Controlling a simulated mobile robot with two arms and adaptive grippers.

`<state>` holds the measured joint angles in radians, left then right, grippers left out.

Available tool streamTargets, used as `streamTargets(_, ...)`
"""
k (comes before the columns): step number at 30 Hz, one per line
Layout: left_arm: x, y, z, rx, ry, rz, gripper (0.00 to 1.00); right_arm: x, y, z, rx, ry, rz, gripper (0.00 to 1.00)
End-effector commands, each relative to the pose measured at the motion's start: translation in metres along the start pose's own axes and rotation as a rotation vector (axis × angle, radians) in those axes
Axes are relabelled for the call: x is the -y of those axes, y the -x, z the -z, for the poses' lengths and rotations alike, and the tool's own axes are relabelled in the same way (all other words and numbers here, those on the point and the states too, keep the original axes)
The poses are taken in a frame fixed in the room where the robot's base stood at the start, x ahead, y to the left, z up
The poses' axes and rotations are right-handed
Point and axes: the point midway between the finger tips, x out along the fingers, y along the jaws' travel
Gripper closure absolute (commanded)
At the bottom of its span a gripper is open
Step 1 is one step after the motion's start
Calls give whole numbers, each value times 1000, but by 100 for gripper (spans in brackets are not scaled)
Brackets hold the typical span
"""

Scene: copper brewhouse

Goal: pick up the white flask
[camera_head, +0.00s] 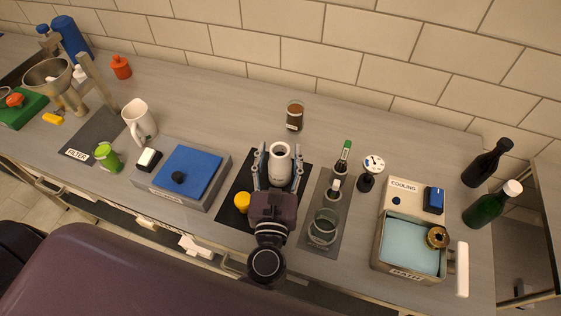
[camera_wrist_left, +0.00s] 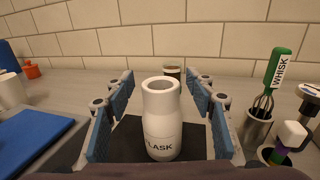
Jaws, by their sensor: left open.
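The white flask (camera_head: 280,166) stands upright on a black mat (camera_head: 234,187) in the middle of the counter. In the left wrist view the flask (camera_wrist_left: 161,120) shows an open top and a label ending in "LASK". My left gripper (camera_head: 280,160) is open, with its blue-padded fingers on both sides of the flask. In the left wrist view, the gripper (camera_wrist_left: 163,110) shows gaps between the fingers and the flask. The flask's lower end is partly hidden by the gripper body in the head view. My right gripper does not show.
A yellow object (camera_head: 242,202) stands left of the gripper. A blue-lidded box (camera_head: 190,172) lies further left. Right are a glass beaker (camera_head: 323,227), a whisk in a cup (camera_head: 343,158) and the cooling bath (camera_head: 380,250). A brown jar (camera_head: 295,116) stands behind the flask.

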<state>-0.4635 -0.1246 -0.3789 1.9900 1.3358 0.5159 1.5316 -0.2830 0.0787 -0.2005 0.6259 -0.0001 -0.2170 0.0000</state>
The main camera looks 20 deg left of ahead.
Motion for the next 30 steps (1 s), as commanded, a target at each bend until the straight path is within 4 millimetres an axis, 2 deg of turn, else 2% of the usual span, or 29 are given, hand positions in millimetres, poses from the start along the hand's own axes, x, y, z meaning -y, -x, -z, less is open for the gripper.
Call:
streamTargets(1, 0, 0, 11, 0, -1, 1, 50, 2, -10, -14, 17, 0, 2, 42)
streamTargets(3, 0, 0, 21, 0, -2, 1, 50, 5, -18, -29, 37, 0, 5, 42)
streamTargets(7, 0, 0, 40, 1, -2, 1, 50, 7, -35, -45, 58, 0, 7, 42)
streamTargets(11, 0, 0, 59, 2, -3, 2, 50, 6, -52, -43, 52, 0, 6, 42)
streamTargets(15, 0, 0, 78, 1, -3, 2, 50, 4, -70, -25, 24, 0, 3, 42)
streamTargets(17, 0, -9, 69, 4, -3, 1, 50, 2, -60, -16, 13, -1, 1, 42)
streamTargets(20, 0, -17, 69, 2, -3, 1, 50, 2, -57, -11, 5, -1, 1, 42)
streamTargets(23, 0, -27, 68, 3, -2, 1, 50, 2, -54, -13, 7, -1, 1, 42)
streamTargets(30, 1, -65, 69, 3, -3, 2, 50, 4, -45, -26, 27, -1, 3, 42)
